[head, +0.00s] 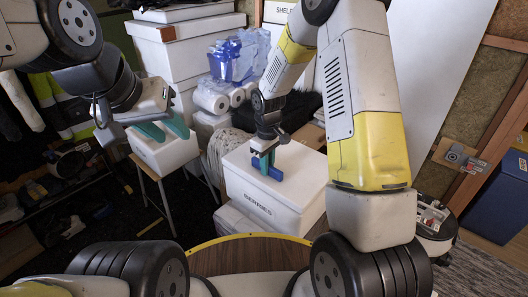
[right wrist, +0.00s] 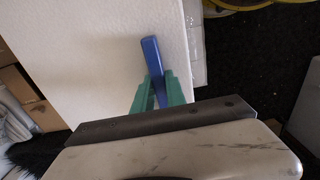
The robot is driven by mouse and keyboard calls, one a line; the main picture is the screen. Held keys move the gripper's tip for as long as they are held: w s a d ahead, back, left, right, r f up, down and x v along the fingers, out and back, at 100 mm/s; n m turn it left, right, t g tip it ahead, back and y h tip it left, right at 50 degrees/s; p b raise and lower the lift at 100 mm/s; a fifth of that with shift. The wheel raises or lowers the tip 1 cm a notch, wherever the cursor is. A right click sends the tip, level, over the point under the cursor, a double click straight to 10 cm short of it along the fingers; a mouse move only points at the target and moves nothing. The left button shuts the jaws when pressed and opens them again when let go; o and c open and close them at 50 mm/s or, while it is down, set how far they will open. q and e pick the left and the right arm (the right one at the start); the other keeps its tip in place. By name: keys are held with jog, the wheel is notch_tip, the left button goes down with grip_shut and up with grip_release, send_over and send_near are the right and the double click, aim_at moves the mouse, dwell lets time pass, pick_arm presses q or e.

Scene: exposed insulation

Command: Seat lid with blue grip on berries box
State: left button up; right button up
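The white berries box (head: 262,208), with BERRIES lettered on its front, stands at the centre of the head view. A white lid (head: 298,164) lies over its top, also in the right wrist view (right wrist: 90,55). I cannot tell whether its rim sits fully down. The lid's blue grip (head: 274,172) stands on its upper face and shows in the right wrist view (right wrist: 151,55). My right gripper (head: 263,161) comes down from above, with green fingers closed on both sides of the grip. My left gripper (head: 164,130) is at the left, its green fingers apart and empty.
A small white box (head: 165,152) stands on a stool below my left gripper. Tall white boxes (head: 185,50) are stacked behind, beside rolls and blue plastic (head: 238,58). Another white box (head: 238,222) is under the berries box. A round wooden top (head: 250,256) is in front.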

jog(key=o, duration=0.5)
jog(key=shift+c, duration=0.2)
jog(key=r, duration=0.9)
jog(key=shift+s+d, duration=0.1)
jog(key=shift+d, duration=0.1)
jog(key=s+d+r+m+t+y, duration=0.1)
jog(key=s+d+r+m+t, duration=0.15)
jog(key=s+r, duration=0.45)
jog(key=s+d+r+m+t, duration=0.1)
jog(key=s+d+r+m, duration=0.3)
jog(key=r, duration=0.6)
jog(key=s+r+m+t+y, duration=0.1)
jog(key=s+r+m+t, duration=0.1)
jog(key=s, duration=0.8)
jog(key=shift+s+d+r+t, duration=0.35)
jog(key=shift+d+r, duration=0.1)
jog(key=shift+r, duration=0.15)
